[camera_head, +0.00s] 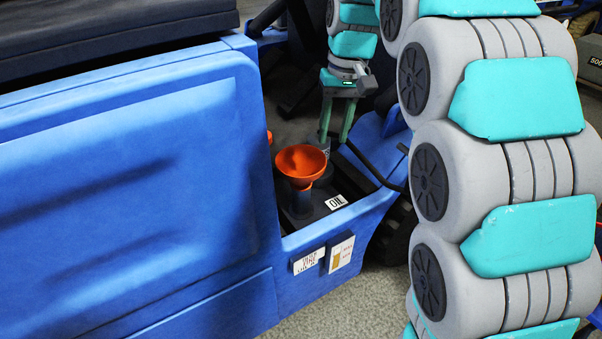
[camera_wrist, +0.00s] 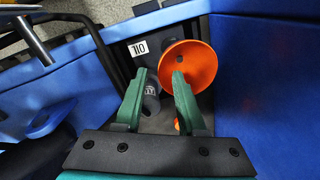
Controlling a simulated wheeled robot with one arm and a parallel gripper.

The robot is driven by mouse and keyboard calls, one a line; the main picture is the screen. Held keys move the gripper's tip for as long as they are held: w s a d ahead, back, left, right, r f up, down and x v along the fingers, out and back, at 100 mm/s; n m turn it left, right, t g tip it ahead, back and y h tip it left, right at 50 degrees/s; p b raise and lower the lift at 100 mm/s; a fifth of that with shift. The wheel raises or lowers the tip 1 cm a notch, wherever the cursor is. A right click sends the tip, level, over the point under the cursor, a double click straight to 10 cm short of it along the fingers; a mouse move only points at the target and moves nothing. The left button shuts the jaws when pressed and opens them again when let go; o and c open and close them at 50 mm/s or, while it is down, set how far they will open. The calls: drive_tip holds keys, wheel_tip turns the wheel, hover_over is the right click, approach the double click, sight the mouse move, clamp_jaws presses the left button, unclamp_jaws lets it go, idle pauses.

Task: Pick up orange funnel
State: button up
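The orange funnel (camera_head: 302,160) stands mouth up on a dark neck in the recess of the blue machine, beside an OIL label. In the wrist view the funnel (camera_wrist: 190,62) lies at upper right, its round mouth facing the camera. My gripper (camera_head: 335,138) points down just behind and right of the funnel. In the wrist view my gripper (camera_wrist: 159,76) is open, its green fingers apart. The right fingertip overlaps the funnel's mouth in the picture; I cannot tell if they touch. A grey cylinder (camera_wrist: 152,98) shows between the fingers, apparently not gripped.
The OIL label (camera_head: 336,202) is on the dark recess floor. A tall blue panel (camera_head: 130,170) bounds the recess at left. A dark bent bar (camera_head: 372,168) runs along its right. A small orange part (camera_wrist: 177,126) shows near the right finger's base.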

sight(324, 159)
drive_tip(key=shift+w+a+f+p, duration=0.15)
drive_tip(key=shift+w+a+f, duration=0.1)
drive_tip(key=shift+f, duration=1)
drive_tip(key=shift+w+a+f+p, duration=0.1)
drive_tip(key=shift+a+f, duration=0.1)
drive_tip(key=shift+f, duration=1)
drive_tip(key=shift+w+a+f+p, duration=0.15)
drive_tip(key=shift+w+a+f, duration=0.1)
drive_tip(key=shift+f, duration=1)
clamp_jaws()
